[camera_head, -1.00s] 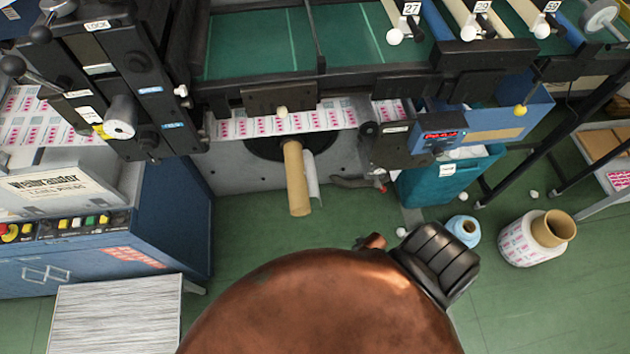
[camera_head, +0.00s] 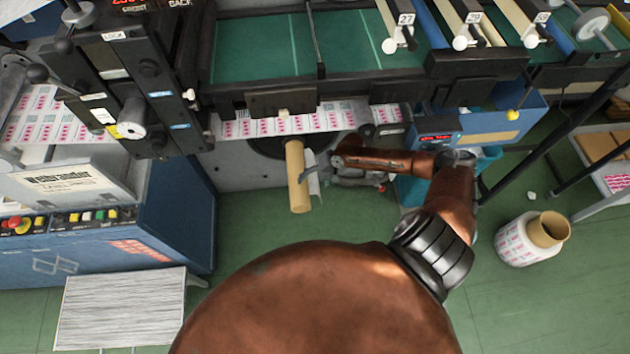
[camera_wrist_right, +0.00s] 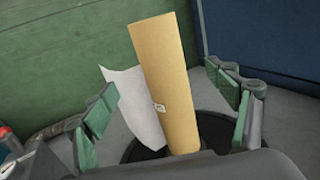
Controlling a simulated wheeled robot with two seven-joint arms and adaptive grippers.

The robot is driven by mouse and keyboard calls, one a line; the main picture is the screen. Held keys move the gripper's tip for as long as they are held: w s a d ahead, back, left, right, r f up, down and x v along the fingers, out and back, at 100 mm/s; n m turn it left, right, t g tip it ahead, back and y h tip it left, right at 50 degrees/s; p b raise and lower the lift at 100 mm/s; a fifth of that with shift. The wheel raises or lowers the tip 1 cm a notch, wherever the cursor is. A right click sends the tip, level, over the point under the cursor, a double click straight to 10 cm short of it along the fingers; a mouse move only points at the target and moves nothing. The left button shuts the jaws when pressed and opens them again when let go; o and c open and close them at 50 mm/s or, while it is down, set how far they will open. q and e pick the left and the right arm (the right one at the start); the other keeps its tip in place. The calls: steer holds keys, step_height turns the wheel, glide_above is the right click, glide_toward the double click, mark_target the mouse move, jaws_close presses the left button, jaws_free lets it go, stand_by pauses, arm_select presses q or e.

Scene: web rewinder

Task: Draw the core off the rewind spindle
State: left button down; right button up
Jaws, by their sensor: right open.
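The tan cardboard core (camera_head: 297,180) sticks out from the dark round disc (camera_head: 262,147) below the printed web. A loose white paper flap (camera_head: 314,182) hangs along its right side. My right gripper (camera_head: 313,168) is close beside the core, on its right; its fingers are small and partly hidden here. In the right wrist view the core (camera_wrist_right: 166,75) lies between the open green-padded fingers of the gripper (camera_wrist_right: 168,108), with a gap on each side. The white flap (camera_wrist_right: 138,105) is also between them, left of the core. The spindle itself is hidden. My left gripper is out of view.
The machine's dark frame (camera_head: 300,87) and printed web (camera_head: 235,127) lie just above the core. A blue control box (camera_head: 436,140) and teal bin (camera_head: 410,192) are to the right. Green floor (camera_head: 250,225) below the core is clear.

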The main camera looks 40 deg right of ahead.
mark_target(304, 192)
steer(key=b+x, duration=0.7)
steer(key=x, duration=0.3)
steer(key=shift+f, duration=0.35)
steer(key=shift+b+x, duration=0.7)
steer(key=shift+x, duration=0.45)
steer(key=shift+w, duration=0.1)
steer(key=shift+c, duration=0.5)
steer(key=c, duration=1.4)
steer(key=shift+c, duration=0.5)
steer(key=shift+r+p, duration=0.3)
steer(key=shift+p, duration=0.1)
steer(key=shift+a, duration=0.1)
